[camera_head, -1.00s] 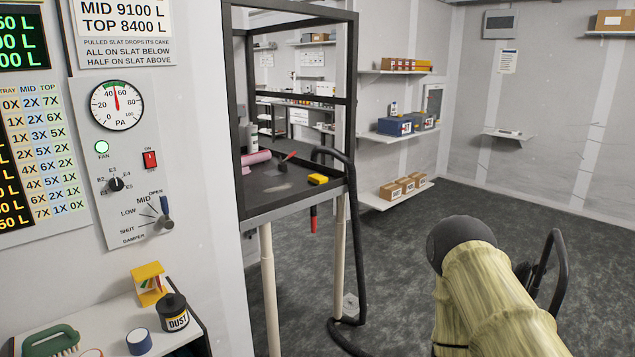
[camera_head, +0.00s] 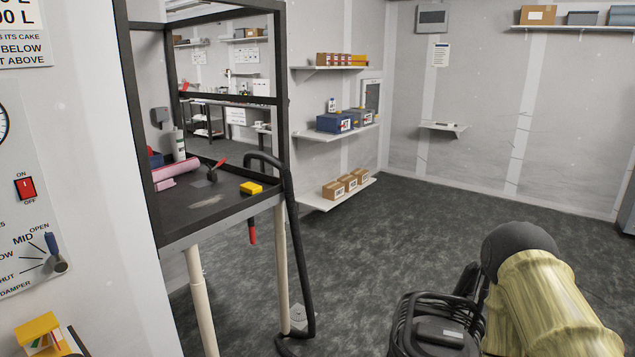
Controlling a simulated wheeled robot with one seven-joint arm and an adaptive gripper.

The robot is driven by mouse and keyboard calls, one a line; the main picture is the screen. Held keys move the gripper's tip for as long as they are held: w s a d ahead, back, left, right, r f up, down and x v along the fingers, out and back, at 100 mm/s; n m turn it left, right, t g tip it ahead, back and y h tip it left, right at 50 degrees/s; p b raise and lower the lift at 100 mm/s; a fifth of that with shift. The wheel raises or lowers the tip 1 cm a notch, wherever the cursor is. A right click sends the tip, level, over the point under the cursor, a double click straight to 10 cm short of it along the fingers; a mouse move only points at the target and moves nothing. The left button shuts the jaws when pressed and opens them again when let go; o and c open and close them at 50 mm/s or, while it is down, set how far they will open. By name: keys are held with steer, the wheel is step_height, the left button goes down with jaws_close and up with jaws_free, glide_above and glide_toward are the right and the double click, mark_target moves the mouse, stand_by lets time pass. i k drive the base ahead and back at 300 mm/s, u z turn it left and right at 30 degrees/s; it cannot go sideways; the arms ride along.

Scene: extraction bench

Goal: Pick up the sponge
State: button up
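A small yellow block with a dark underside, which looks like the sponge (camera_head: 251,188), lies on the dark bench tray (camera_head: 205,215) near its front right corner. My arm shows at the lower right with a pale, wood-patterned sleeve and a dark rounded joint. A black mechanism beside it at the bottom edge looks like my gripper (camera_head: 432,330). It is well apart from the sponge, to the lower right in the picture. Its fingertips cannot be made out, and I cannot tell whether it is open or shut.
A black hose (camera_head: 292,240) hangs by the bench's right corner. Dark frame posts enclose the bench. A red-handled tool (camera_head: 218,167) and a pink roll (camera_head: 175,170) lie left of the sponge. Wall shelves (camera_head: 335,132) hold boxes. The grey floor (camera_head: 400,240) is clear on the right.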

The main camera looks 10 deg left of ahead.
mark_target(249, 189)
steer(key=z, duration=0.25)
steer(key=i, duration=1.25)
steer(key=u, duration=0.85)
steer(key=i, duration=0.85)
steer(key=u, duration=0.75)
